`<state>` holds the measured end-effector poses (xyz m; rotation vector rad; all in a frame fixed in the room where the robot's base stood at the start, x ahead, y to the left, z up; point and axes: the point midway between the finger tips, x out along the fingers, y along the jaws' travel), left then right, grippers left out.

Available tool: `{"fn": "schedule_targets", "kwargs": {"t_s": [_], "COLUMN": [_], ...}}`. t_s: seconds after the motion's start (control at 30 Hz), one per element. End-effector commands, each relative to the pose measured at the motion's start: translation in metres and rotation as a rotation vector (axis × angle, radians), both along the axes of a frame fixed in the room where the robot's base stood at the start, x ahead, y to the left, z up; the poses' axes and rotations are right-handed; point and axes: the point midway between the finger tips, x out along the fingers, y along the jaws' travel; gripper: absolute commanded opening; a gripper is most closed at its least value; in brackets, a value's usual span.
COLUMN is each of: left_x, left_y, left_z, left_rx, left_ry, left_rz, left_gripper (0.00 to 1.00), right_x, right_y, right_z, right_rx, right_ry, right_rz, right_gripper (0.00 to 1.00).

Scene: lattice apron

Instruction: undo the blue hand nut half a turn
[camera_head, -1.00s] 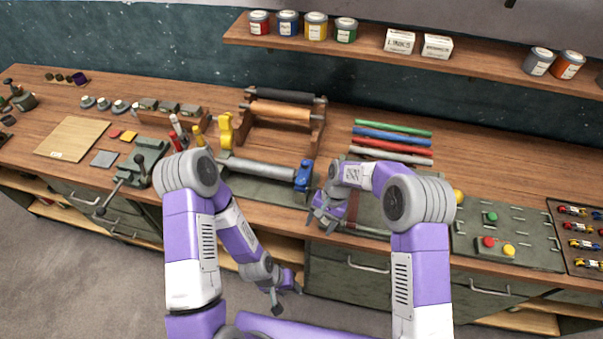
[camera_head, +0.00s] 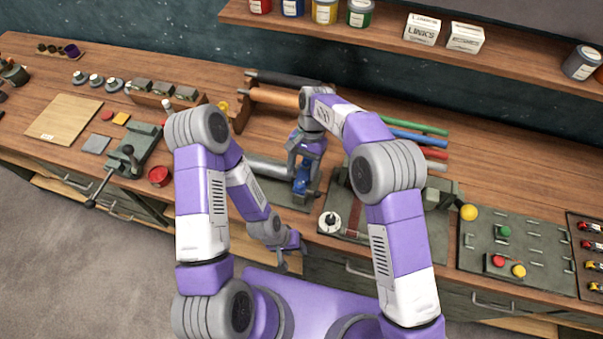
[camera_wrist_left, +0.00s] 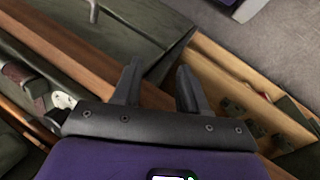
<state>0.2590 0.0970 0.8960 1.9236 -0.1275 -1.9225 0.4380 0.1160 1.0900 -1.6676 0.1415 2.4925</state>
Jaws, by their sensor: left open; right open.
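The blue hand nut (camera_head: 302,187) sits at the right end of a grey roller (camera_head: 262,169) on the bench. My right gripper (camera_head: 304,170) points down at the nut, its open fingers at the nut's upper part. I cannot tell whether they touch it. The right arm hides part of the roller's right end. My left gripper (camera_head: 284,260) hangs low in front of the bench edge, away from the nut. In the left wrist view its two fingers (camera_wrist_left: 157,75) are apart with nothing between them.
Coloured rods (camera_head: 418,139) lie behind my right arm. A green vice (camera_head: 135,150) with a long handle stands left. A plate with a white round knob (camera_head: 330,222) lies right of the nut. A button panel (camera_head: 510,264) is farther right.

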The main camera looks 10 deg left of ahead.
Motion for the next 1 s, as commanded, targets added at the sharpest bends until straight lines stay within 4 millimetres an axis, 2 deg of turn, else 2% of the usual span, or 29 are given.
{"fn": "schedule_targets", "kwargs": {"t_s": [0.1,0.23,0.6,0.67,0.9,1.0], "left_x": [0.0,0.0,0.0,0.0,0.0,0.0], "left_y": [0.0,0.0,0.0,0.0,0.0,0.0], "left_z": [0.002,0.004,0.004,0.004,0.004,0.004], "left_rx": [0.0,0.0,0.0,0.0,0.0,0.0], "left_ry": [0.0,-0.001,-0.001,-0.001,-0.001,-0.001], "left_rz": [0.0,0.0,0.0,0.0,0.0,0.0], "left_gripper": [0.43,0.43,0.43,0.43,0.43,0.43], "right_x": [-0.008,-0.013,-0.015,-0.015,-0.015,-0.015], "right_y": [0.001,0.002,0.002,0.002,0.002,0.002], "right_z": [-0.018,-0.031,-0.039,-0.038,-0.038,-0.038], "right_rx": [-0.002,-0.001,0.0,0.0,0.001,0.001], "right_ry": [0.002,0.001,-0.001,-0.001,-0.001,-0.001], "right_rz": [0.0,-0.001,-0.001,-0.001,0.0,0.0], "right_gripper": [0.62,0.62,0.62,0.54,0.17,0.06]}}
